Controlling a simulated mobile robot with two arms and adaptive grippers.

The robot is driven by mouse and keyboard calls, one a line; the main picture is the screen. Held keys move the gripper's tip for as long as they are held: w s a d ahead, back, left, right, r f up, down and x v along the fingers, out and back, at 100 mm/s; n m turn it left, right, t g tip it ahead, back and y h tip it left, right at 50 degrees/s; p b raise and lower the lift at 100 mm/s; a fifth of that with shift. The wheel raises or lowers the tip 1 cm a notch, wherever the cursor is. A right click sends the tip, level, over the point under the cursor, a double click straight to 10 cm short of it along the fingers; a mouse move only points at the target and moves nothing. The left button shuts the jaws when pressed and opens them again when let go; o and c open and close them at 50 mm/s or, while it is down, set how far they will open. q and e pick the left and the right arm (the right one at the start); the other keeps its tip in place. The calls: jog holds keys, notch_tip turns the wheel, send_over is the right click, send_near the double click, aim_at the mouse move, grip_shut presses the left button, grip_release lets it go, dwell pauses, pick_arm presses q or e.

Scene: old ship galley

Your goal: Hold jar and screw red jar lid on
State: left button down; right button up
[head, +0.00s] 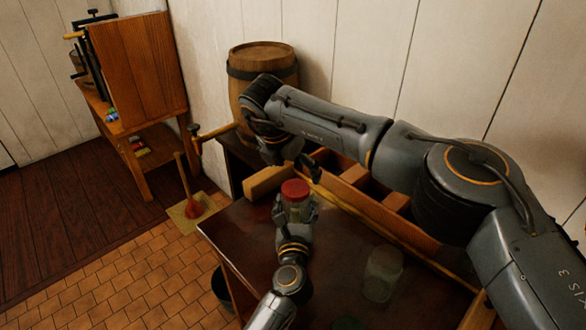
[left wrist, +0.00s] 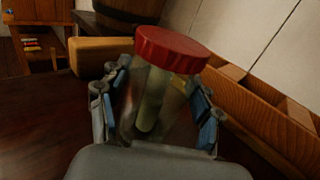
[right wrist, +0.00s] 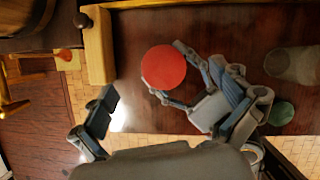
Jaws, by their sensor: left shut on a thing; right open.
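The glass jar (left wrist: 160,95) is held by my left gripper (head: 296,210), whose fingers close on both its sides. Pale green contents show through the glass in the left wrist view. The red lid (head: 295,189) sits on the jar's mouth; it also shows in the left wrist view (left wrist: 172,48) and from above in the right wrist view (right wrist: 163,67). I cannot tell how tightly it is seated. My right gripper (right wrist: 165,110) is open and empty. In the head view it hangs just above and behind the lid, apart from it, partly hidden by its own arm.
A second glass jar (head: 383,273) stands on the dark table (head: 235,225) at the right. A wooden block (head: 268,182) lies behind the held jar. A wooden crate with compartments (head: 410,235) lines the table's back. A barrel (head: 262,62) stands behind. The table's left part is clear.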

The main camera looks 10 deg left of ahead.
jog(key=shift+r, duration=0.1)
jog(key=v, duration=1.1)
jog(key=shift+r, duration=0.35)
jog(key=shift+s+a, duration=0.1)
jog(key=shift+s, duration=0.05)
pick_arm(q)
jog(key=shift+c, duration=1)
grip_release()
jog(key=s, duration=0.4)
jog(key=s+d, duration=0.1)
jog(key=s, duration=0.3)
jog(key=s+d, duration=0.1)
jog(key=s, duration=0.2)
jog(key=shift+s+d, duration=0.2)
jog(key=shift+s, duration=0.2)
